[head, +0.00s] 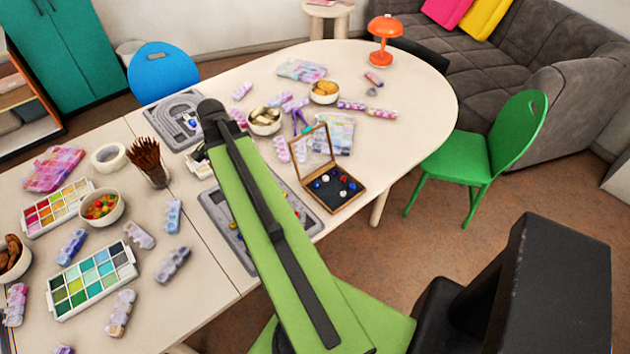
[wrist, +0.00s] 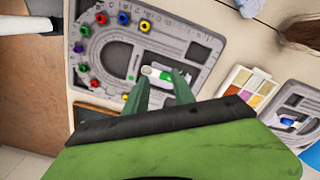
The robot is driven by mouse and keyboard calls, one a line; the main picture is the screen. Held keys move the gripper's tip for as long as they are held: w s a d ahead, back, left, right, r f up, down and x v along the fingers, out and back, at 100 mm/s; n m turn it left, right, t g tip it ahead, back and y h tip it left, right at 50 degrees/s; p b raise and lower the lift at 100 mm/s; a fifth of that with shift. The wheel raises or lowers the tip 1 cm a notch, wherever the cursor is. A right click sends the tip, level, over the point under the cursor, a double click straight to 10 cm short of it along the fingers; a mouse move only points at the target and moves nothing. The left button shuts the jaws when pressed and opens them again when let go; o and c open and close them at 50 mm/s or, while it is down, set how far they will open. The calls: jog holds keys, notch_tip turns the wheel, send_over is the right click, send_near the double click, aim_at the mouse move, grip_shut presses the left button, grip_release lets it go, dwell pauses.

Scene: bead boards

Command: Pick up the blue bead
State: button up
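In the wrist view, a grey bead board (wrist: 205,45) carries several coloured beads along its curved groove. One blue bead (wrist: 123,18) sits near the top, between a red and a yellow bead. In the head view my arm hides the fingers and part of the near board (head: 212,203).
A wooden box (head: 336,206) with mixed beads stands right of the board. A second grey board (head: 158,116) lies farther back. A brush cup (head: 155,176), bead bowl (head: 102,207) and paint palettes (head: 94,280) crowd the left. The table (wrist: 262,60) has small bare patches.

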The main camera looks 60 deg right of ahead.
jog(key=s+d+r+m+p, duration=0.25)
jog(key=s+d+m, duration=0.6)
jog(key=d, duration=0.55)
jog(key=r+m, duration=0.1)
jog(key=m, duration=0.5)
send_over(316, 182)
jog(key=a, duration=0.2)
jog(key=f+b, duration=1.2)
jog(key=shift+s+f+b, duration=0.3)
jog(key=shift+s+b, duration=0.05)
jog(key=shift+s, duration=0.05)
jog(key=shift+r, duration=0.1)
notch_tip(316, 182, down, 5)
jog(key=b, duration=0.5)
jog(key=shift+s, duration=0.15)
jog(key=shift+c, duration=0.2)
grip_shut()
